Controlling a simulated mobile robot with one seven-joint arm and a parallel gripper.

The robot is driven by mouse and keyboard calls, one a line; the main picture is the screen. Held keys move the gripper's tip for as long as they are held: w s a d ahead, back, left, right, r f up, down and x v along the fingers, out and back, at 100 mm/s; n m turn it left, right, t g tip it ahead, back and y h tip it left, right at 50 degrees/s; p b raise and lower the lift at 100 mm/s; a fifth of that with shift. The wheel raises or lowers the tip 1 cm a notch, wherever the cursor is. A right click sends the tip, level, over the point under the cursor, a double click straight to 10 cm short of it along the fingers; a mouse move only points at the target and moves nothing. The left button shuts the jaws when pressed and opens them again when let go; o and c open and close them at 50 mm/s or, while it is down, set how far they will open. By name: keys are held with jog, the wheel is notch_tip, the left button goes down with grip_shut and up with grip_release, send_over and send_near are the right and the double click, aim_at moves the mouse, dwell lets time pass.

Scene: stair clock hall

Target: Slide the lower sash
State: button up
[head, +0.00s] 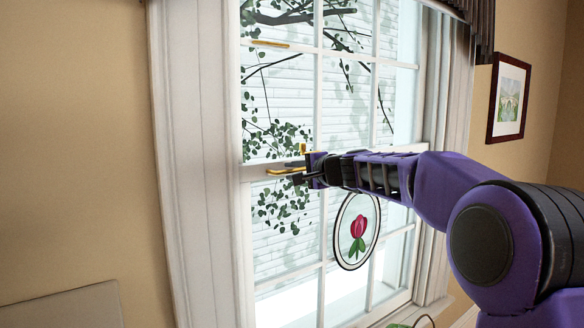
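The window's lower sash (247,232) is a white frame with glass panes, below a horizontal rail at mid-window. Its bottom edge runs low in the view, toward the lower right. A gold-coloured fitting (281,171) lies along this rail, with a small upright gold piece (304,148) beside it. My gripper (298,178) reaches in from the right, at the gold fitting near the rail's left part. The fingers are small and dark here, and I cannot tell whether they touch or hold the fitting. My wrist hides the rail just right of it.
A round rose ornament (357,232) hangs in front of the lower panes, below my forearm. A dark pleated valance (483,30) hangs at the top right. A framed picture (508,98) is on the right wall. Part of something green (408,324) shows at the bottom edge.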

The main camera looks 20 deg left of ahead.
jog(key=shift+w+a+f, duration=0.1)
jog(key=shift+w+a, duration=0.15)
jog(key=shift+a, duration=0.05)
jog(key=shift+c, duration=0.2)
grip_shut()
dwell(1.1)
